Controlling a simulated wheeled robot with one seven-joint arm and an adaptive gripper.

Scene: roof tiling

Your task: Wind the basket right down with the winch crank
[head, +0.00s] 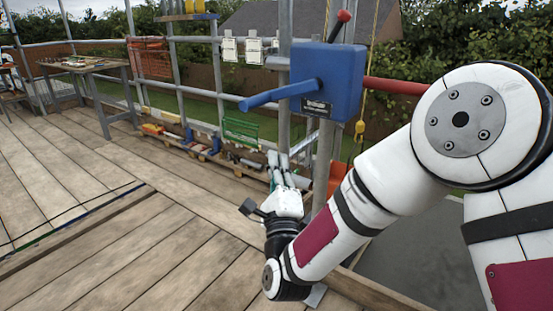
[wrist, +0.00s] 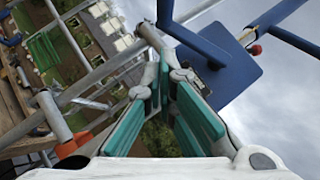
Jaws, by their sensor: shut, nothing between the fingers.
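The winch is a blue box (head: 330,82) fixed to a grey scaffold pole. Its blue crank (head: 278,95) sticks out to the left, and a lever with a red knob (head: 343,16) stands on top. My gripper (head: 279,160) is below the crank, pointing up, and apart from it. In the wrist view my gripper's green-padded fingers (wrist: 160,62) meet at the tips with nothing between them. The blue winch body (wrist: 222,68) shows beyond them there. A yellow rope (head: 372,40) with a yellow hook (head: 359,130) hangs right of the winch. I cannot make out the basket for certain.
An orange object (head: 337,178) is partly hidden behind my arm and the pole. A red bar (head: 395,86) extends right of the winch. A green crate (head: 240,130) and low pallets line the deck edge. A workbench (head: 85,68) stands far left. The plank deck between is clear.

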